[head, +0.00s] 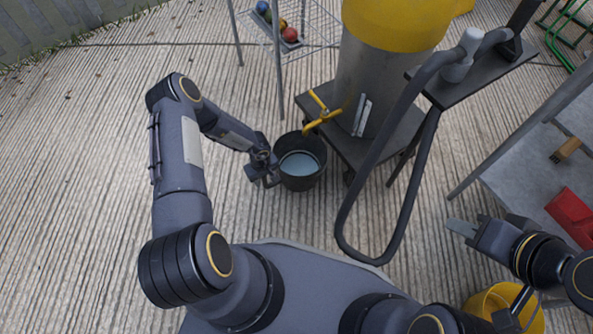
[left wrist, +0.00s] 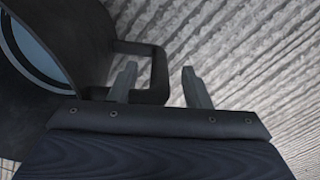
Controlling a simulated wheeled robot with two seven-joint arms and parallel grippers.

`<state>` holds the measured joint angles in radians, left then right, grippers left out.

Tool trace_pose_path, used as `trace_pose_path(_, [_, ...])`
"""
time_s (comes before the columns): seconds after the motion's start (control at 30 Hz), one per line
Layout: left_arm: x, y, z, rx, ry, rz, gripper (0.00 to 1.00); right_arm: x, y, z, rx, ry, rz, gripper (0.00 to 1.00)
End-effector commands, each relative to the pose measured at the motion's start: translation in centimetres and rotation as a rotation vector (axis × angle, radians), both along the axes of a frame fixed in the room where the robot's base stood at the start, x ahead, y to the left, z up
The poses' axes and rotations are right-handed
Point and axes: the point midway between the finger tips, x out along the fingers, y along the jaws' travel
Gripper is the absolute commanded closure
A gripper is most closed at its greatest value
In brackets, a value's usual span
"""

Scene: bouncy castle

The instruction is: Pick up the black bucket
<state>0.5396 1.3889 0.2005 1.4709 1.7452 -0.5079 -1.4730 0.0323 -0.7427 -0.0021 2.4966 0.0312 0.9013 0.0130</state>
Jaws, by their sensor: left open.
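The black bucket (head: 301,180) stands on the ribbed ground below a yellow tap (head: 322,117), with pale liquid inside. In the left wrist view the bucket (left wrist: 88,40) fills the upper left, and its square side handle (left wrist: 160,72) sticks out to the right. My left gripper (head: 270,178) is at the bucket's left side, by the handle. In the left wrist view the left gripper (left wrist: 160,85) is open, and the handle's outer bar shows between its two fingers. My right gripper (head: 463,228) is far to the right, away from the bucket; its finger gap is unclear.
A grey drum with a yellow top (head: 393,25) stands on a dark stand (head: 330,146) right behind the bucket. A black bent tube (head: 362,190) hangs to the right. A yellow bucket (head: 490,300) is at lower right, below a grey table (head: 530,175). Ground to the left is clear.

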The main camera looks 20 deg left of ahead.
Motion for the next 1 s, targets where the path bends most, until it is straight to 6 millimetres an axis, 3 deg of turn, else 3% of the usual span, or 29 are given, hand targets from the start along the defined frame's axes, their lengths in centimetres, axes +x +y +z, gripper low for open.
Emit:
trace_pose_path(0.2, [0.08,0.01,-0.09,0.000,-0.001,-0.001,0.56,0.00,-0.01,-0.01,0.000,0.000,0.000,0.67])
trace_pose_path(0.57, [0.08,0.01,-0.07,-0.001,-0.002,0.000,1.00,0.00,-0.01,-0.01,0.000,0.000,0.000,0.67])
trace_pose_path(1.0, [0.10,-0.01,-0.06,-0.001,-0.002,0.000,1.00,0.00,-0.01,-0.01,0.000,0.000,0.000,0.67])
